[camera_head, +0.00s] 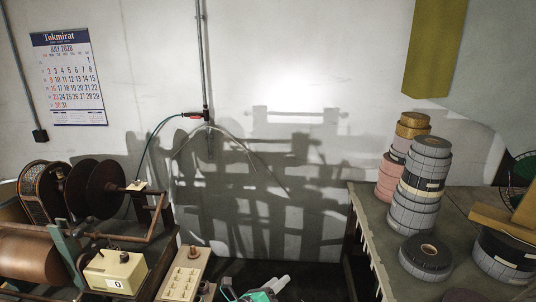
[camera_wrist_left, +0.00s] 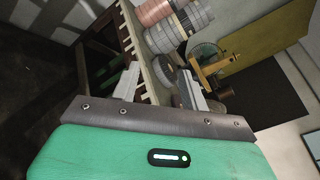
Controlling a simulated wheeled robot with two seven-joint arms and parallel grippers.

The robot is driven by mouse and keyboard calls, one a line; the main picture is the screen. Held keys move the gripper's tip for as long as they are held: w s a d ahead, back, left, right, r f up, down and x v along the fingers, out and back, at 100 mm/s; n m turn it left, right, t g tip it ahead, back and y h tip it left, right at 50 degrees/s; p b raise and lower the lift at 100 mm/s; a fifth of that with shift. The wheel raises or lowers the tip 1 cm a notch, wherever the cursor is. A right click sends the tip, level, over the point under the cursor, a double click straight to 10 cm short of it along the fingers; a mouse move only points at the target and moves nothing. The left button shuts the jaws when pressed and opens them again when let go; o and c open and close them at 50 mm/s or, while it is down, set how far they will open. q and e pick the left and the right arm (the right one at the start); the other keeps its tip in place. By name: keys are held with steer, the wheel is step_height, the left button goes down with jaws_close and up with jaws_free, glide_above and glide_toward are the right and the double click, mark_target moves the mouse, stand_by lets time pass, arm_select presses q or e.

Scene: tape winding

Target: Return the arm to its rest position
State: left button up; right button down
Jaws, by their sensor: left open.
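My left gripper (camera_head: 276,284) shows only in part at the bottom middle of the head view, as a green body with pale grey fingers. In the left wrist view my left gripper (camera_wrist_left: 160,72) has its two grey fingers spread apart. Nothing is held between them; the table edge and tape rolls show beyond. The rest of the left arm is outside the head view. My right gripper is in neither view.
Stacked tape rolls (camera_head: 415,190) and a loose dark roll (camera_head: 425,257) are on the right table (camera_head: 385,237). The winding machine (camera_head: 95,190) stands left, beside a cream control box (camera_head: 115,271) and a switch panel (camera_head: 186,274). Floor shows between the machine and table.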

arm_select(q)
steer(key=s+a+f+n+g+y, duration=0.1)
steer(key=s+a+f+n+y, duration=0.1)
steer(key=s+a+n+y, duration=0.65)
steer(key=s+a+f+n+y, duration=0.2)
steer(key=s+a+n, duration=0.4)
steer(key=n, duration=0.7)
steer(key=s+a+n+g+y, duration=0.1)
steer(key=s+a+n+g, duration=0.4)
steer(key=s, duration=0.7)
steer(key=s+a+n+g, duration=0.4)
steer(key=s+a+n, duration=0.25)
steer(key=s, duration=0.65)
step_height(320, 180, down, 31)
steer(key=b, duration=0.1)
steer(key=s+a+f+g+b, duration=0.1)
steer(key=s+a+f+g, duration=0.1)
steer(key=s+f, duration=1.7)
steer(key=shift+s+a+f, duration=0.15)
steer(key=shift+a+f, duration=0.2)
steer(key=shift+f, duration=0.5)
